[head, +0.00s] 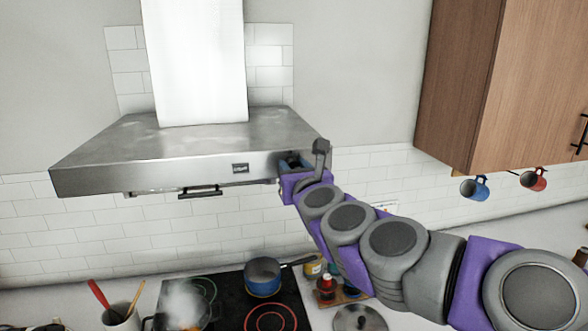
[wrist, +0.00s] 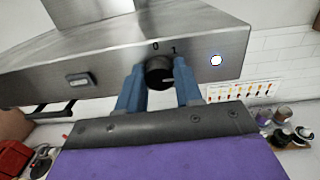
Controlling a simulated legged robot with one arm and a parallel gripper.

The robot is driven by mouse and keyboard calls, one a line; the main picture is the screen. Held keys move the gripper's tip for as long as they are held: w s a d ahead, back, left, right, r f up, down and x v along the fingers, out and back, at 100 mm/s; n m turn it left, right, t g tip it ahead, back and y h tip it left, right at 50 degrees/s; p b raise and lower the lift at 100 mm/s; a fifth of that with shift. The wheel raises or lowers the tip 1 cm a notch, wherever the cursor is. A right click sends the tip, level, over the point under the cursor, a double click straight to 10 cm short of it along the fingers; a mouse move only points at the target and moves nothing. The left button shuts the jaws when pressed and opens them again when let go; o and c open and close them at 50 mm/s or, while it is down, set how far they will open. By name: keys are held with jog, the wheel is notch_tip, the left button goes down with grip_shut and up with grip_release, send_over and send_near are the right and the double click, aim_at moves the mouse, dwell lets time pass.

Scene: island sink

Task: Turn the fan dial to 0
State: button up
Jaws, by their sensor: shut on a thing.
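The fan dial (wrist: 159,73) is a dark round knob on the front face of the steel range hood (wrist: 70,60), near its right end. The marks 0 and 1 sit above it in the wrist view, 0 above its left side and 1 to the right. A small pale mark shows on the dial's right side. My gripper (wrist: 159,84) has its blue fingers on both sides of the dial and is shut on it. In the head view my gripper (head: 292,164) is at the right end of the hood (head: 120,172) and hides the dial.
A round white light (wrist: 216,60) is right of the dial. Below is a black cooktop (head: 240,309) with a blue pot (head: 263,279) and a steaming pan at left. A wooden cabinet (head: 510,85) with hanging mugs (head: 475,189) is at right.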

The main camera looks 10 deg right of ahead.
jog(key=c, duration=0.3)
jog(key=shift+c, duration=0.2)
jog(key=shift+n, duration=0.5)
jog(key=n, duration=0.2)
jog(key=shift+n+p, duration=0.4)
jog(key=n, duration=0.4)
jog(key=shift+a+n+p, duration=0.1)
jog(key=shift+n+p, duration=0.2)
jog(key=shift+p, duration=0.05)
jog(key=n, duration=0.5)
jog(key=shift+f, duration=0.1)
jog(key=shift+a+f+n+g+h, duration=0.1)
jog(key=shift+n+g+h, duration=0.05)
jog(key=shift+n, duration=0.85)
jog(key=shift+a+f+n+g+h, duration=0.1)
jog(key=shift+n+g+h, duration=0.05)
jog(key=shift+n, duration=0.85)
